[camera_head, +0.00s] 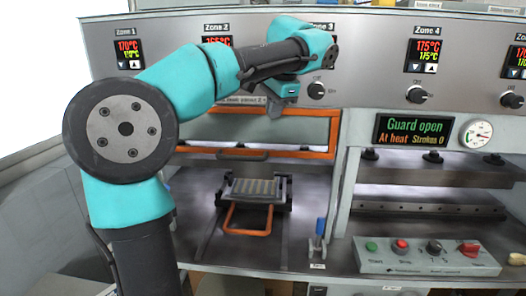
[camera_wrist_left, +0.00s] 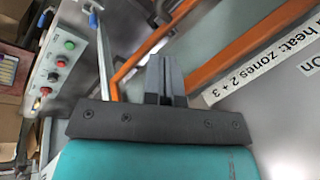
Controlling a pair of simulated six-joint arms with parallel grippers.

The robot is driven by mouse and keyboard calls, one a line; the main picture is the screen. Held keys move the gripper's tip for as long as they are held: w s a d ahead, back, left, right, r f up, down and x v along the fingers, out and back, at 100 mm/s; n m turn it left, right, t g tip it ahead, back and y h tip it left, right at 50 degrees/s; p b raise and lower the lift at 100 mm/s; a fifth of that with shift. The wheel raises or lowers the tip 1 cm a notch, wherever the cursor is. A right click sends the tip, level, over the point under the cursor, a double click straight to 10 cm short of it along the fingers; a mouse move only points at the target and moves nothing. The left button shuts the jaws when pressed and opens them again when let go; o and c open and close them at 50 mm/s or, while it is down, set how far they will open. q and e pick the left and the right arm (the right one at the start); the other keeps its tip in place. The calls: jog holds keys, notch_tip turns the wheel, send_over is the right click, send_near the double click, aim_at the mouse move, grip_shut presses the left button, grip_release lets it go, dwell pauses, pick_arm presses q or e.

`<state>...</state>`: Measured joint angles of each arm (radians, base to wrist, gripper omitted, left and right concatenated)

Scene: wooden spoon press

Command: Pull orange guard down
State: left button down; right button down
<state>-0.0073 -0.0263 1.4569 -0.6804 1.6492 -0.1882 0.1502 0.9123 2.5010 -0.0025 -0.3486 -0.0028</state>
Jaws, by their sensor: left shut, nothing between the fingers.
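The orange-framed guard (camera_head: 312,154) with its clear pane is raised above the press opening in the head view, and the display (camera_head: 413,130) reads "Guard open". In the left wrist view its orange frame (camera_wrist_left: 212,72) runs diagonally past my fingers. My left gripper (camera_wrist_left: 166,68) is shut and empty, close to the frame; whether it touches cannot be told. In the head view my left gripper (camera_head: 285,98) is near the top edge of the guard, below the zone panel, with its fingertips small. My right gripper is not in view.
Below the guard a slotted tray (camera_head: 255,190) with an orange handle (camera_head: 247,232) sits on the press bed. A blue-tipped lever (camera_head: 319,238) and a button box (camera_head: 428,257) stand to the right. My left arm covers the left side.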

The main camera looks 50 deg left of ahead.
aim_at(264, 156)
pick_arm(q)
jog(key=shift+f, duration=0.15)
jog(key=x, duration=1.4)
jog(key=shift+d, duration=0.1)
jog(key=shift+w, duration=0.1)
